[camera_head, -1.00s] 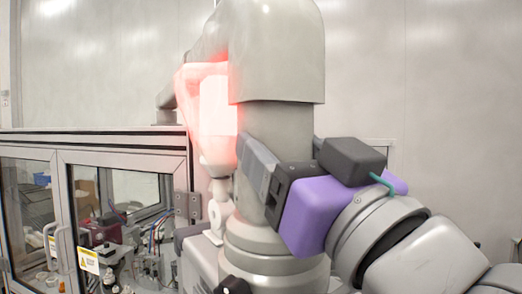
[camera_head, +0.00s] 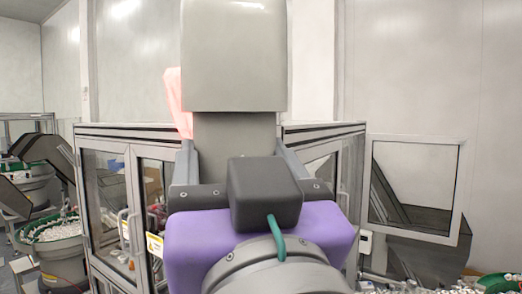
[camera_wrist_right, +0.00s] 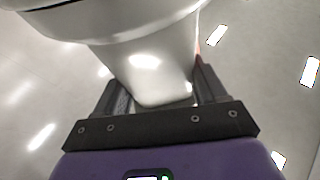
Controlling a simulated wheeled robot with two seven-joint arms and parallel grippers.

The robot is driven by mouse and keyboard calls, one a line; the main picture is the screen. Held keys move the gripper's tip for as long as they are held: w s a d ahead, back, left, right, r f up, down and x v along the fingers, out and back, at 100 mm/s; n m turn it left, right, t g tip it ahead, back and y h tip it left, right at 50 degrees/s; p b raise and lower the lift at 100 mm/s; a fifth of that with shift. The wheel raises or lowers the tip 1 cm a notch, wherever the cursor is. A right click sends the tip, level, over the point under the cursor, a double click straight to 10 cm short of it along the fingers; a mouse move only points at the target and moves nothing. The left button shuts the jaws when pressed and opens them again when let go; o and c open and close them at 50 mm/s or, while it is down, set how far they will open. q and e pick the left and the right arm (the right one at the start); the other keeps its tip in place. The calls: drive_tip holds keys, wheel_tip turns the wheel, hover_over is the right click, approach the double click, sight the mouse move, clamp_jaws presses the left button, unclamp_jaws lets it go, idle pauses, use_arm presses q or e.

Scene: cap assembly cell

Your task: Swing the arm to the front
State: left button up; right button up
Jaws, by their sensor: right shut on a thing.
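My right gripper (camera_head: 240,150), with a purple body and dark fingers, is raised in the middle of the head view. Its fingers stand on both sides of the narrow lower part of a large smooth grey piece (camera_head: 235,60), which rises above the gripper to the top edge. In the right wrist view the gripper (camera_wrist_right: 155,95) is shut on this glossy grey piece (camera_wrist_right: 140,60), which widens away from the fingers. What the piece is I cannot tell. My left gripper is not in view.
A glass-doored machine cabinet (camera_head: 100,133) stands behind the gripper, partly hidden by it. An open framed glass panel (camera_head: 415,185) is at right. A green-rimmed bowl (camera_head: 55,228) of small white parts is at left. A translucent pink patch (camera_head: 174,90) shows beside the grey piece.

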sight(202, 175)
drive_tip(key=a, duration=0.3)
drive_tip(key=shift+s+a, duration=0.1)
drive_tip(key=shift+s, duration=0.1)
drive_tip(key=shift+o, duration=0.2)
drive_tip(key=shift+w+f, duration=0.15)
drive_tip(key=shift+f, duration=0.15)
drive_tip(key=shift+f, duration=0.1)
drive_tip(key=o, duration=1.3)
drive_tip(key=shift+c, duration=0.2)
drive_tip(key=shift+o, duration=0.4)
drive_tip(key=shift+a, duration=0.1)
drive_tip(key=shift+d, duration=0.25)
